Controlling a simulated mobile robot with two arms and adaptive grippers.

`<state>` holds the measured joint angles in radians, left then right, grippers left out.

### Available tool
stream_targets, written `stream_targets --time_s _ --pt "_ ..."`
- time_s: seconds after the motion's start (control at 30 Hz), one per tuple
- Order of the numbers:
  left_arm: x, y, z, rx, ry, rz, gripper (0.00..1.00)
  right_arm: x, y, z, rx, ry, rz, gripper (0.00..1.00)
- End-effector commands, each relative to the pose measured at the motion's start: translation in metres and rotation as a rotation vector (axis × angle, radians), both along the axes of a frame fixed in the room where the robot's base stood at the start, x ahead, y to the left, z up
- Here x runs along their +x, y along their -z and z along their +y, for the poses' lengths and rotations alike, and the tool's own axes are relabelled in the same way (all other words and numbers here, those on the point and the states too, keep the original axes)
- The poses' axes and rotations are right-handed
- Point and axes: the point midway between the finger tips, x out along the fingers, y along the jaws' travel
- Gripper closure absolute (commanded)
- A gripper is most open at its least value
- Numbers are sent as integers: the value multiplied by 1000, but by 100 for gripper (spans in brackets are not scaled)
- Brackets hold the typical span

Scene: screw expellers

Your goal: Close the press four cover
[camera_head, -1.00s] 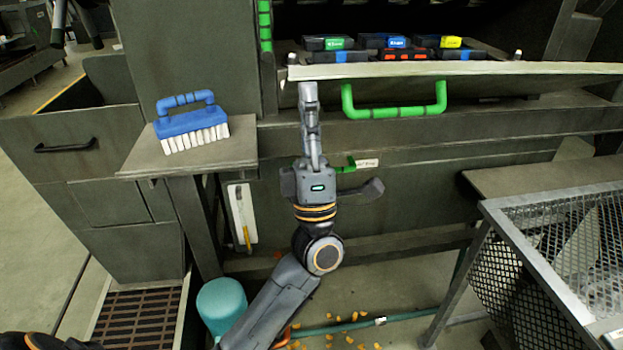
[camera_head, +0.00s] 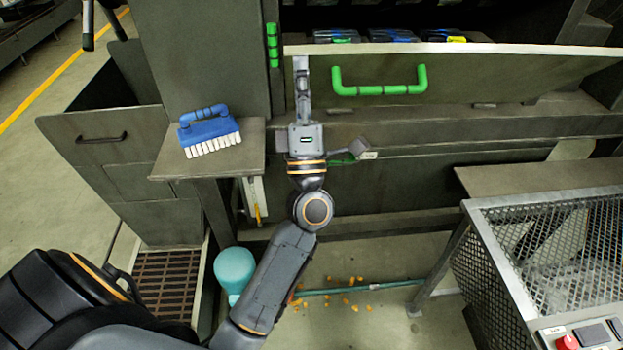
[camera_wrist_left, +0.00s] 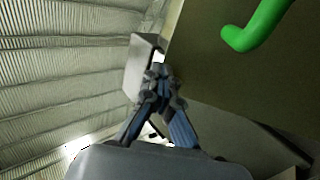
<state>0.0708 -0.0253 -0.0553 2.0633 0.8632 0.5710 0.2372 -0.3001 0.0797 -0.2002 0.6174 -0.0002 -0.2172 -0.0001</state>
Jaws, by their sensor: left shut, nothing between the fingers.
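The press cover (camera_head: 500,75) is a wide dark panel with a light top edge and a green handle (camera_head: 380,89). It is tilted open, with its front face towards me. In the left wrist view the cover (camera_wrist_left: 235,75) and part of the handle (camera_wrist_left: 255,27) show at the right. My left gripper (camera_head: 301,65) is shut and empty, pointing up at the cover's left end, left of the handle. It also shows in the left wrist view (camera_wrist_left: 155,75) close to the cover; I cannot tell if it touches. My right gripper is not in view.
Several coloured boxes (camera_head: 390,36) show partly behind the cover's top edge. A blue brush (camera_head: 208,132) lies on a side shelf (camera_head: 165,168) at the left. A mesh-sided frame (camera_head: 560,250) stands at the lower right. Orange bits (camera_head: 345,298) lie on the floor.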

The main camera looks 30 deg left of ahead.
Motion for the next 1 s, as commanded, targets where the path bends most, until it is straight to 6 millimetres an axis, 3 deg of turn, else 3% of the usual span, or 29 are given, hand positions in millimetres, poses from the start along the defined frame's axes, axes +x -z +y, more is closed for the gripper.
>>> stream_targets --time_s 0.03,0.33,0.6,0.83,1.0 --pt "3 -14 3 -12 -2 13 100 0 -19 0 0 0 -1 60" --pt "27 -40 21 -84 -4 112 100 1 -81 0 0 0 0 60" --pt "58 -58 43 -110 -4 148 100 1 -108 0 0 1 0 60" --pt "87 -80 64 -165 -5 225 100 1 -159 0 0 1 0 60" --pt "104 -77 76 -184 -2 251 100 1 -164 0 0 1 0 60"
